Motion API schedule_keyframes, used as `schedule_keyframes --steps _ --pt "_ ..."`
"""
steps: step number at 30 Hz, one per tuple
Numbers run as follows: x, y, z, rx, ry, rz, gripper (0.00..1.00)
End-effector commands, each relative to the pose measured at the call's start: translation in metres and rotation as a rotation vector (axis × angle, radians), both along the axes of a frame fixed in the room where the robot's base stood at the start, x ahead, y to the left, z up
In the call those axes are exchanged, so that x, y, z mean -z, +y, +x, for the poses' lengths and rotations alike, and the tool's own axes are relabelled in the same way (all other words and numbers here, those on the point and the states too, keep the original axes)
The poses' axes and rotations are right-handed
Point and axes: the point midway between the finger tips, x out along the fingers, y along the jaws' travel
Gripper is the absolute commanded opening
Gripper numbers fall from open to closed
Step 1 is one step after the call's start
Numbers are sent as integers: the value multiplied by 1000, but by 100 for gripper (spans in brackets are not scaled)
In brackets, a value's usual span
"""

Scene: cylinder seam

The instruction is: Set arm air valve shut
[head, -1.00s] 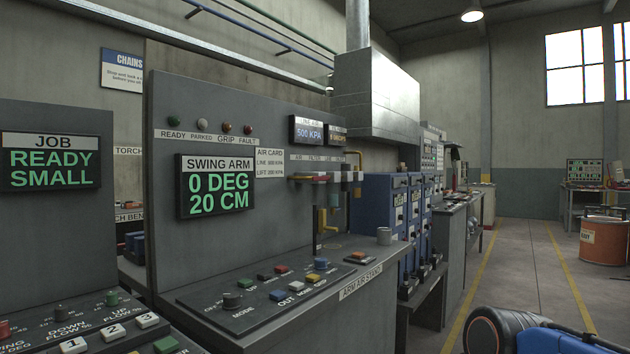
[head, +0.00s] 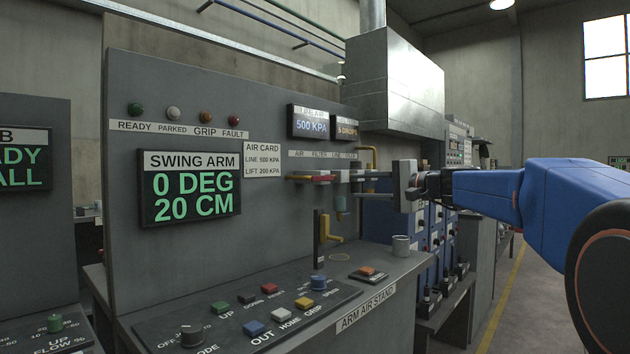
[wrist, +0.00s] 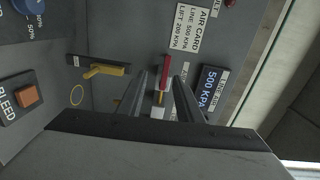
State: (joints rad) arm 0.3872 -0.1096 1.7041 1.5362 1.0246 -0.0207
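A valve with a red handle (head: 303,178) sits under the AIR label on the grey panel, left end of the pipe row. In the head view the handle lies sideways; a yellow part shows by it. In the wrist view the red handle (wrist: 164,72) appears between my finger lines, beyond the tips. My gripper (head: 358,176) points left along the pipe row; in the wrist view (wrist: 162,85) its two fingers are apart with nothing held. Whether they touch the valve, I cannot tell. A second yellow lever (head: 328,230) is lower on the panel, also in the wrist view (wrist: 104,70).
The swing arm display (head: 190,188) reads 0 DEG, 20 CM. The gauge display (head: 310,122) reads 500 KPA. A sloped console (head: 240,320) with knobs and buttons is below.

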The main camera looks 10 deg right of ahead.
Motion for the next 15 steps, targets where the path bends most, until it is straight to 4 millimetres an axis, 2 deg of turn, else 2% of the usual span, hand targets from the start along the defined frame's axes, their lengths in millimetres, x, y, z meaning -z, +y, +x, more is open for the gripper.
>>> schedule_keyframes --steps 2,5,8,15 --pt "-9 -8 7 8 -16 28 33" --pt "-14 -9 12 10 -24 41 33" --pt "-14 -5 18 9 -25 43 33" --pt "-14 19 49 6 -23 41 33"
